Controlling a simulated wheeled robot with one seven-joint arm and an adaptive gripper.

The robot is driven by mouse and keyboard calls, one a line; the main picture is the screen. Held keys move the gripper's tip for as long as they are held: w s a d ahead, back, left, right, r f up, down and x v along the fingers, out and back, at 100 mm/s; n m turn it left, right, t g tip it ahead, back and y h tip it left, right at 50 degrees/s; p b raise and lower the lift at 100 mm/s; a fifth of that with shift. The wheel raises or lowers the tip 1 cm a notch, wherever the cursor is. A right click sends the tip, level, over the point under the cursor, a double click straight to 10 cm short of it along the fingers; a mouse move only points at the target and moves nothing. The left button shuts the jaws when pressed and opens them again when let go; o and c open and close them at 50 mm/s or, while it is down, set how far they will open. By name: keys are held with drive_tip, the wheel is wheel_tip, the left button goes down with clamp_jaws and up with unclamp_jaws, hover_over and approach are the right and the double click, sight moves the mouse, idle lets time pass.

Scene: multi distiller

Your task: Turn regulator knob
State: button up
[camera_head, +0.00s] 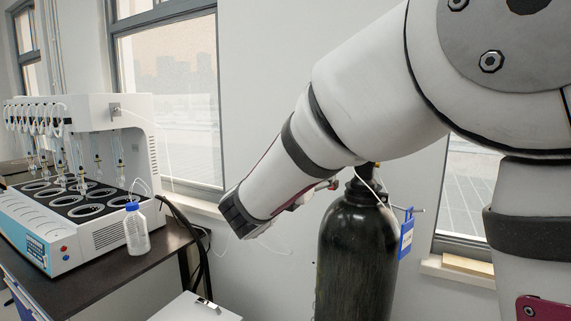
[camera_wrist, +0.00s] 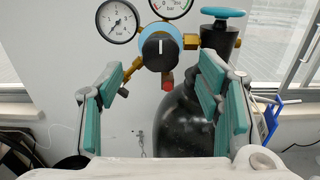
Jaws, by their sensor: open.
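The regulator knob (camera_wrist: 159,48) is black with a white mark pointing about straight up. It sits on a regulator body with a blue ring (camera_wrist: 160,33), at the upper middle of the wrist view. My gripper (camera_wrist: 157,75) is open and empty. Its teal-padded fingers are spread left and right, below the knob in the picture and apart from it. The dark gas cylinder (camera_wrist: 182,120) stands below the regulator; it also shows in the head view (camera_head: 355,255). In the head view my arm hides most of the regulator, and I cannot make out the gripper's fingers.
A left gauge (camera_wrist: 117,20) and a right gauge (camera_wrist: 171,5) flank the regulator top. A blue valve handwheel (camera_wrist: 223,13) is at its right. A blue tag (camera_head: 407,235) hangs beside the cylinder. A multi-position distiller (camera_head: 85,185) and a bottle (camera_head: 136,228) stand on the left bench.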

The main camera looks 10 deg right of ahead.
drive_tip(key=x, duration=0.7)
drive_tip(key=shift+d, duration=0.1)
drive_tip(key=shift+c, duration=0.6)
drive_tip(key=c, duration=1.1)
